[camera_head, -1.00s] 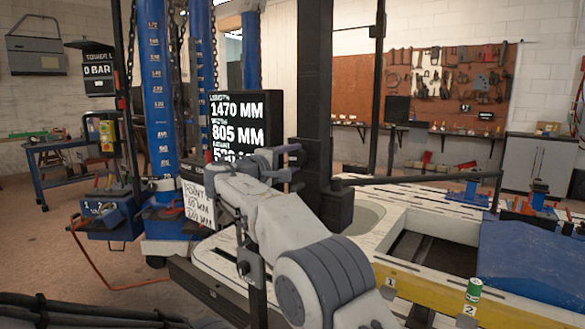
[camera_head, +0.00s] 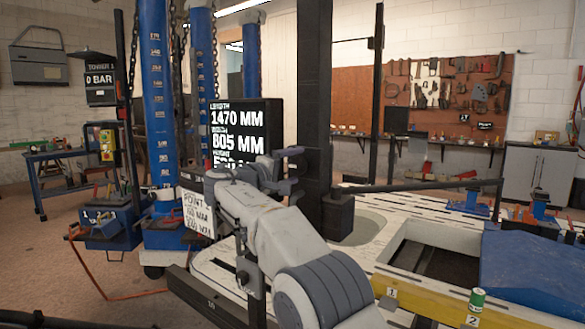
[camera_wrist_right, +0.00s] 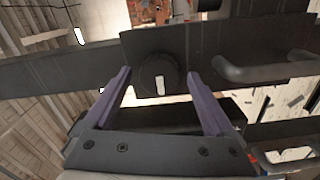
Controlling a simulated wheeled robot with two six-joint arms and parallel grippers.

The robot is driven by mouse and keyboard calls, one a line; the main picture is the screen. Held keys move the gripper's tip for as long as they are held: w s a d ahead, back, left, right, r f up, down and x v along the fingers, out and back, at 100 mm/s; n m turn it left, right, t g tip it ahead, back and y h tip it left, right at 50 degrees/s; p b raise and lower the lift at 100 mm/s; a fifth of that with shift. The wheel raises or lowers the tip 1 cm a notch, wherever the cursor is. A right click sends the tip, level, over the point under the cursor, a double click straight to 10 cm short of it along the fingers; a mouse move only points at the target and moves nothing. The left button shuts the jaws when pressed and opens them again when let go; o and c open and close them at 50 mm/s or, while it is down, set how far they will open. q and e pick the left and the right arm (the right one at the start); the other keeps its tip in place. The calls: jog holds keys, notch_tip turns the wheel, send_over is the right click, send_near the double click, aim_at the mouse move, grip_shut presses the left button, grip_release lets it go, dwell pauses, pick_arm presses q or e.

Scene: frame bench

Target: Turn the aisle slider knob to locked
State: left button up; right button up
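The slider knob (camera_wrist_right: 161,80) is a dark round disc with a white upright mark, set on a dark plate (camera_wrist_right: 140,45) in the right wrist view. My right gripper (camera_wrist_right: 157,73) is open, with one purple finger to each side of the knob. Both fingers look clear of the knob; I cannot tell how deep they reach along it. In the head view my right gripper (camera_head: 284,167) is beside the black column, and the knob is hidden behind it. My left gripper is not in view.
A grey bar handle (camera_wrist_right: 262,70) sits right of the knob on the same dark assembly. In the head view a black column (camera_head: 314,100) and a black display (camera_head: 246,138) stand close to my right gripper. A white bench frame (camera_head: 375,225) lies to the right.

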jog(key=b+v, duration=0.1)
jog(key=v, duration=0.9)
jog(key=shift+s+a+b, duration=0.15)
jog(key=shift+s+b, duration=0.05)
jog(key=shift+b, duration=0.2)
